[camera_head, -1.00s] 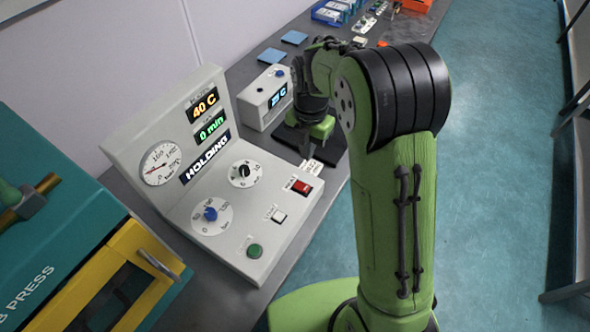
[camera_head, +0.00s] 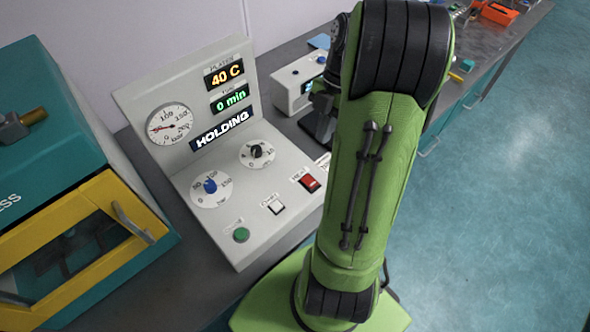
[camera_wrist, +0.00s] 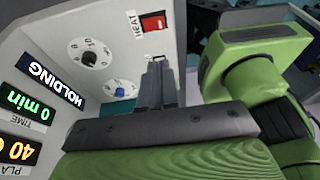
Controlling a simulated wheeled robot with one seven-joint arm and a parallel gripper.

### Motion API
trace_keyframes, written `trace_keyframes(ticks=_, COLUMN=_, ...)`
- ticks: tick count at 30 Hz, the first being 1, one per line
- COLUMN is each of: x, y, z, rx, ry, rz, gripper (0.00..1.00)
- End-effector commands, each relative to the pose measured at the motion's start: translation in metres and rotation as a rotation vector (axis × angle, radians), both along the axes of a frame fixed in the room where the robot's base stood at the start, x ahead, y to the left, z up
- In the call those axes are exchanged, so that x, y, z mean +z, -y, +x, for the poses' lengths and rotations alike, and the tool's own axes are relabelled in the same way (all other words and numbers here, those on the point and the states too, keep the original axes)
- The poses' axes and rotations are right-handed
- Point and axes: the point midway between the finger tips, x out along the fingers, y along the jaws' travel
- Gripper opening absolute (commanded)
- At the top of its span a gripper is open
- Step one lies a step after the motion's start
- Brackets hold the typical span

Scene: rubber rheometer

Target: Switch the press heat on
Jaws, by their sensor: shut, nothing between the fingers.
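The control panel (camera_head: 190,179) stands on the bench, left of my arm in the head view. Its red heat switch (camera_head: 309,182) sits at the right of the sloped face; in the wrist view the red switch (camera_wrist: 153,22), labelled HEAT, is at the top. I cannot tell its on or off position. The displays read 40 C (camera_head: 226,76), 0 min and HOLDING. My gripper (camera_wrist: 161,66) is shut and empty; its fingertips appear just below the switch in the wrist view, with contact not clear. In the head view my arm hides the gripper.
Near the switch are a white button (camera_head: 276,206), a green button (camera_head: 241,234), a blue knob (camera_head: 210,186) and a black knob (camera_head: 257,152). The teal press (camera_head: 60,110) with its yellow door frame (camera_head: 95,250) stands left. A smaller grey box (camera_head: 297,80) is behind the panel.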

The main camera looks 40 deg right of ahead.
Motion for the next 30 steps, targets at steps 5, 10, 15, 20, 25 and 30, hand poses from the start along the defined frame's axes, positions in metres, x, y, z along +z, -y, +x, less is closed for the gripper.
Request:
trace_keyframes(ticks=5, x=0.001, y=0.002, z=-0.003, rx=-0.008, ry=0.000, rz=0.003, gripper=0.00)
trace_keyframes(ticks=10, x=0.000, y=0.001, z=-0.002, rx=-0.007, ry=0.000, rz=0.003, gripper=0.00)
trace_keyframes(ticks=15, x=-0.018, y=-0.004, z=-0.003, rx=-0.007, ry=-0.002, rz=0.005, gripper=0.00)
trace_keyframes(ticks=20, x=-0.052, y=-0.014, z=-0.006, rx=-0.006, ry=-0.004, rz=0.006, gripper=0.00)
trace_keyframes(ticks=25, x=-0.088, y=-0.025, z=-0.008, rx=-0.006, ry=-0.004, rz=0.007, gripper=0.00)
trace_keyframes(ticks=30, x=-0.119, y=-0.028, z=-0.011, rx=-0.007, ry=-0.002, rz=0.004, gripper=0.00)
